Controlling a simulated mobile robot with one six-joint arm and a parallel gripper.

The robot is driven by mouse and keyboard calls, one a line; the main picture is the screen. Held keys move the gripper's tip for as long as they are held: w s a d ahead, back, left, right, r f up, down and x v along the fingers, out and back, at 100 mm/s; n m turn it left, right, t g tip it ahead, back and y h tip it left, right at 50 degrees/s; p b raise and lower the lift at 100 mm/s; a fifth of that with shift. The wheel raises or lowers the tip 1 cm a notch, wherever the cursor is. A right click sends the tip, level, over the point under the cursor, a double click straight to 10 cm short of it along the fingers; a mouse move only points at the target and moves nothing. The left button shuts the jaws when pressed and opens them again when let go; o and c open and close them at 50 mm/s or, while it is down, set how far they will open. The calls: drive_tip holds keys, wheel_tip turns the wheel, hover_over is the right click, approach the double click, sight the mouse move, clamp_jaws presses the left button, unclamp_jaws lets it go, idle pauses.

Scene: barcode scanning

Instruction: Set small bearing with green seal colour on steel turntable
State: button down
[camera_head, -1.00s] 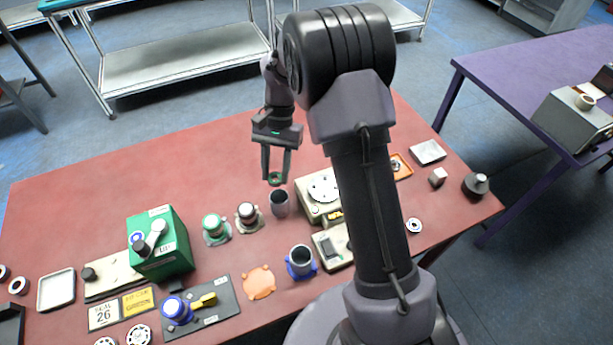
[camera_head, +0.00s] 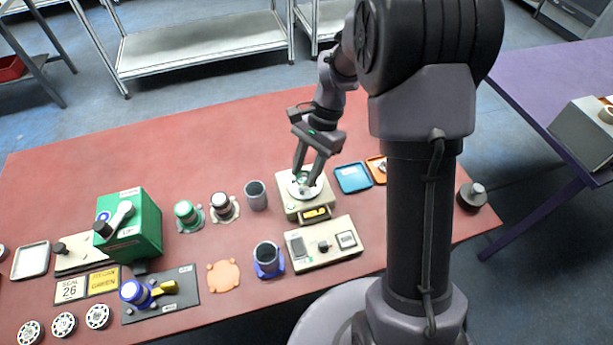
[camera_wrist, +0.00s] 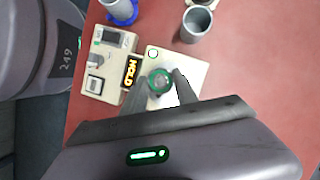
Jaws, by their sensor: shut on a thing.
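The small bearing with a green seal (camera_wrist: 159,76) is held between the fingertips of my gripper (camera_head: 305,179); its green ring also shows in the head view (camera_head: 302,178). My gripper is shut on it and points down over the steel turntable (camera_head: 301,195), a pale round disc on a beige base (camera_head: 291,209). The bearing is at or just above the disc; I cannot tell whether they touch. My fingers hide part of the disc. The base's lit display (camera_wrist: 131,71) reads HOLD in the wrist view.
A beige control box (camera_head: 324,246) stands in front of the turntable. A grey cup (camera_head: 256,195) is to its left, a blue tray (camera_head: 353,177) to its right. A blue-based cup (camera_head: 267,258) and a green box (camera_head: 128,225) are further left. The red table's back is clear.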

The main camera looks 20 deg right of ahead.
sight(306, 174)
drive_tip(key=shift+w+d+f, duration=0.1)
drive_tip(key=shift+w+d, duration=0.05)
drive_tip(key=shift+w, duration=0.35)
drive_tip(key=f+b, duration=0.1)
drive_tip(key=f, duration=0.1)
drive_tip(key=f+b, duration=0.1)
drive_tip(key=shift+w+d+f+b, duration=0.1)
drive_tip(key=shift+w+f+b, duration=0.15)
drive_tip(key=shift+f+b, duration=0.15)
drive_tip(key=shift+r, duration=0.2)
drive_tip(key=shift+f, duration=0.25)
drive_tip(key=c, duration=0.9)
unclamp_jaws()
drive_tip(key=shift+c, duration=0.2)
drive_tip(key=shift+r, duration=0.1)
